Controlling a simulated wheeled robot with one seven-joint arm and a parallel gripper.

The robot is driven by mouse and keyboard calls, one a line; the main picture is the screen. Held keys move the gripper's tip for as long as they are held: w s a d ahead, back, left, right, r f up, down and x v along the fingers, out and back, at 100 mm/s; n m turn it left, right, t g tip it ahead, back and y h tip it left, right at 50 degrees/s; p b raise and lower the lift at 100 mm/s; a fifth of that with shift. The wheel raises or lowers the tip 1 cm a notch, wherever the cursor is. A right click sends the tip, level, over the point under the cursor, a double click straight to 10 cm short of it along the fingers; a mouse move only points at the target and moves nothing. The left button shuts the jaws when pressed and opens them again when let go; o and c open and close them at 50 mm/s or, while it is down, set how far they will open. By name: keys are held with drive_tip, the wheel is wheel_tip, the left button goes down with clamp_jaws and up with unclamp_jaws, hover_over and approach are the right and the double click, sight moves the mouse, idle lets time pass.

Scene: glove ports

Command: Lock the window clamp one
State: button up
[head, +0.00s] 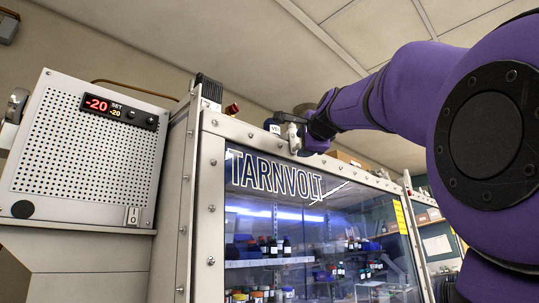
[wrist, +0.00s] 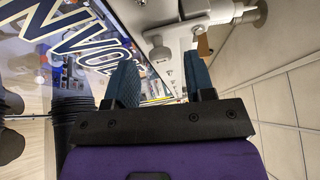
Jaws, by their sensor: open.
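My purple arm reaches to the top edge of the glove box in the head view, with my dark gripper (head: 318,128) beside a small pale clamp-like fitting (head: 293,140) on the top frame rail. A small label plate sits just left of that fitting. In the wrist view my gripper (wrist: 160,85) has its two blue fingers apart with nothing between them. A pale clamp (wrist: 212,17) with a cylindrical body and rounded end lies beyond the fingertips, toward the upper right. Whether its lever is locked cannot be told. No contact with the fingers shows.
The TARNVOLT window (head: 310,235) fills the front below the rail, with lit shelves of bottles behind it. A perforated unit (head: 85,150) with a red -20 display stands at left. A red knob (head: 232,109) sits on top of the frame. Ceiling space above is open.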

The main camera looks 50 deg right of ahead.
drive_tip(key=v, duration=0.9)
idle(0.3)
